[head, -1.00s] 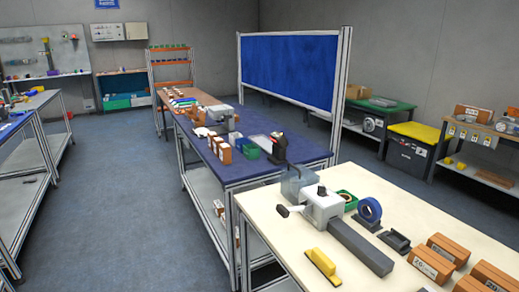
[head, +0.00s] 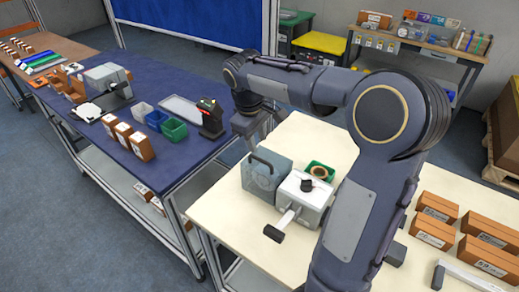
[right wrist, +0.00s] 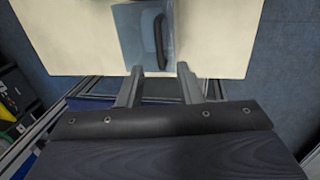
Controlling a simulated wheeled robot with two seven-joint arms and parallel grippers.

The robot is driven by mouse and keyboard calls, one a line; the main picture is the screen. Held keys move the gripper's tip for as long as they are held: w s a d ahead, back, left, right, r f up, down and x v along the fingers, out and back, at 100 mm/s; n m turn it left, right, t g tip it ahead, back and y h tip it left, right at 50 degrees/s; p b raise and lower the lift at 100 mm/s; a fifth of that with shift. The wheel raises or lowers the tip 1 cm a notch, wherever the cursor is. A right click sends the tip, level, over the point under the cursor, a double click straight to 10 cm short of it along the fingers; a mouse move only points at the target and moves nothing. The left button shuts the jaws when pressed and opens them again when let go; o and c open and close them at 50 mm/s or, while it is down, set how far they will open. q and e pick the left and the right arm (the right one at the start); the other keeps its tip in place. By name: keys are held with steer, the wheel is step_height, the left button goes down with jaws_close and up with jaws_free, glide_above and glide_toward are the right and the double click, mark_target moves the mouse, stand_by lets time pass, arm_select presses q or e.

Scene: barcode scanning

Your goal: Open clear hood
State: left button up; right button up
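The clear hood (head: 268,178), a see-through grey-blue box with a dark handle, sits on the cream table at the left of a white machine (head: 303,197). It looks closed, though I cannot be sure. The hood also shows in the right wrist view (right wrist: 130,30), with its dark handle (right wrist: 158,40) just beyond the fingers. My right gripper (head: 258,128) hangs above and behind the hood, partly hidden by its own arm. In the right wrist view my right gripper (right wrist: 158,82) is open, fingers apart with nothing between them. My left gripper is out of view.
A green bin (head: 318,171) stands right behind the white machine, and a black-tipped lever (head: 275,233) sticks out in front. Brown boxes (head: 435,225) lie at the right. A blue table (head: 175,160) with bins and a scanner (head: 211,120) adjoins at the left.

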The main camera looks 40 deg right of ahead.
mark_target(260, 161)
steer(key=f, duration=0.2)
steer(key=d+f, duration=0.1)
steer(key=f, duration=0.4)
steer(key=shift+w+d+f+p, duration=0.2)
steer(key=shift+w+d+p, duration=0.05)
steer(key=shift+w+p, duration=0.1)
jaws_close()
